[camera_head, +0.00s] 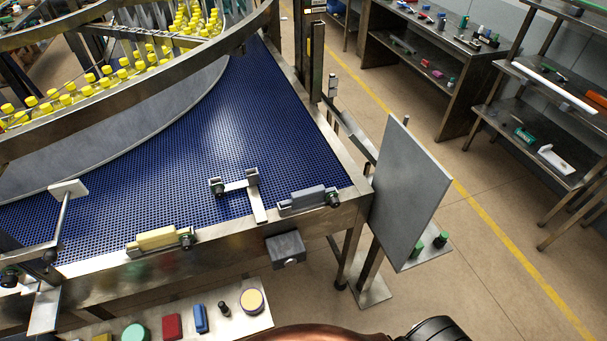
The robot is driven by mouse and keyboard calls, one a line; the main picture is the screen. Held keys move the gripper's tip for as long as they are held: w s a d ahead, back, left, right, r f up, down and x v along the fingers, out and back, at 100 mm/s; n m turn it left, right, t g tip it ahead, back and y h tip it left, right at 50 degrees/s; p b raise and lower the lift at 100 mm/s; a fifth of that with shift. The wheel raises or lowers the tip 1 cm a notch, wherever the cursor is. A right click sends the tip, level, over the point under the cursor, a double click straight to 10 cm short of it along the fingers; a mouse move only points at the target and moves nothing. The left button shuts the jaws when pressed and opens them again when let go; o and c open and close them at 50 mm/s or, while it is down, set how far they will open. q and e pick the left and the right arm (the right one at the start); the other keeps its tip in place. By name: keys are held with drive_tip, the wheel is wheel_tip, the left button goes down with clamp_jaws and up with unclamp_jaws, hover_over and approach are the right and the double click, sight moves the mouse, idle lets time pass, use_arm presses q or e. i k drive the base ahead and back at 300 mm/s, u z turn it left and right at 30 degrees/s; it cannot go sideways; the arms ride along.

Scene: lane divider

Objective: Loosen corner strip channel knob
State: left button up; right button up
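Near the corner of the blue mesh conveyor (270,130), a channel holding a grey-blue strip (308,198) sits along the metal edge. A dark round knob (333,199) is at its right end. Left of it stands a T-shaped metal bracket (258,203) with another dark knob (217,190). Further left along the front edge, a channel holds a yellow strip (157,239), with a dark knob (186,241) at its right end. The picture does not show whether any knob is tight. Neither of my grippers is in view.
A grey box (286,248) hangs on the conveyor's front side. A shelf below holds several small coloured items, including a blue one (200,318). An upright grey panel (410,195) stands right of the corner. Yellow-capped bottles (120,75) fill a curved lane behind.

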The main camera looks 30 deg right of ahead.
sight(335, 203)
drive_tip(key=u, duration=1.4)
drive_tip(key=k, duration=0.45)
drive_tip(key=z, duration=1.3)
